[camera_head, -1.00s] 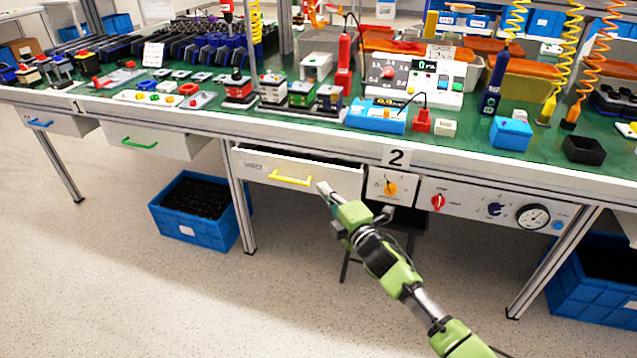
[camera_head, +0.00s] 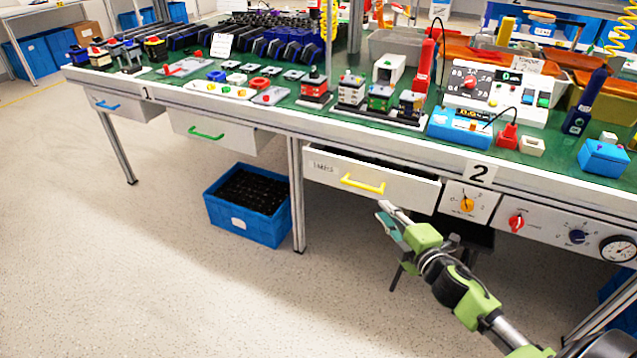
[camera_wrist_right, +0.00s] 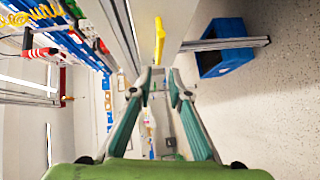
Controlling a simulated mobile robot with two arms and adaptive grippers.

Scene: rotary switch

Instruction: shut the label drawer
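The label drawer (camera_head: 322,174) has a white front with a small printed label and a yellow handle (camera_head: 362,185). It hangs under the green-topped bench and stands partly open, with a dark gap above its front. My right gripper (camera_head: 387,211) is just below and right of the handle, in front of the drawer's lower edge. In the right wrist view the gripper (camera_wrist_right: 158,82) has its fingers apart with nothing gripped. The yellow handle (camera_wrist_right: 160,40) shows beyond the fingertips; contact cannot be told. My left gripper is not in view.
A panel with an orange knob (camera_head: 467,204) is right of the drawer, then a red switch (camera_head: 516,221) and a gauge (camera_head: 618,248). A green-handled drawer (camera_head: 215,140) is to the left. A blue crate (camera_head: 245,225) stands on the floor below. The floor in front is clear.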

